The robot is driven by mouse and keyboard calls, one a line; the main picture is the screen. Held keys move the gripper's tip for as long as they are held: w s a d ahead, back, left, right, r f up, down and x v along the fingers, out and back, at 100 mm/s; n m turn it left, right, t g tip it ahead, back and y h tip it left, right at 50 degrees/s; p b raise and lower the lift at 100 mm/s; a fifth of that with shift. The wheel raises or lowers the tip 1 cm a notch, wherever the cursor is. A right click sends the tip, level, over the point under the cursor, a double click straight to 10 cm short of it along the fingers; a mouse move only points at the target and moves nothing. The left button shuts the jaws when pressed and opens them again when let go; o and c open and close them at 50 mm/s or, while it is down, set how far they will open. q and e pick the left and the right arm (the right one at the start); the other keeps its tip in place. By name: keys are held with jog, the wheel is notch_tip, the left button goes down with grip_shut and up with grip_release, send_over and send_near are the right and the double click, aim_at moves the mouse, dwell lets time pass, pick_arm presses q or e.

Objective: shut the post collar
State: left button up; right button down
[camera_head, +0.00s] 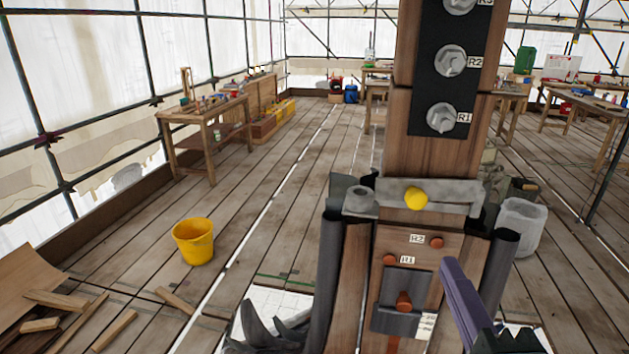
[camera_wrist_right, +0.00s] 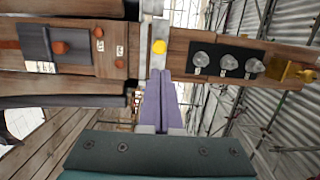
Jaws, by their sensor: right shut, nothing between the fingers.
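The post collar (camera_head: 445,190) is a grey metal band lying across the front of the wooden post (camera_head: 440,155), with a round eye at its left end and a yellow knob (camera_head: 415,198) on its front. I cannot tell whether its right end is fully closed. The band (camera_wrist_right: 147,115) and knob (camera_wrist_right: 159,46) also show in the right wrist view. My right gripper (camera_head: 449,263) has purple fingers, shut and empty, below and right of the knob. In the right wrist view its fingertips (camera_wrist_right: 158,73) point toward the knob, apparently just short of it. My left gripper is not in view.
A dark plate with several bolts (camera_head: 450,60) is above the collar; pegs labelled R1 and R2 (camera_head: 437,242) and a grey plate (camera_head: 400,318) are below. A yellow bucket (camera_head: 194,241) and timber offcuts stand left, a white tub (camera_head: 518,225) right.

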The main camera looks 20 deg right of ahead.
jog(key=b, duration=0.3)
send_near(416, 202)
jog(key=x, duration=0.5)
jog(key=shift+w+d+f, duration=0.1)
jog(key=shift+w+d, duration=0.25)
jog(key=shift+w, duration=0.35)
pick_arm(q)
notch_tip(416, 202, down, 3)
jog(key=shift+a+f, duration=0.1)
pick_arm(e)
jog(key=shift+w, duration=0.15)
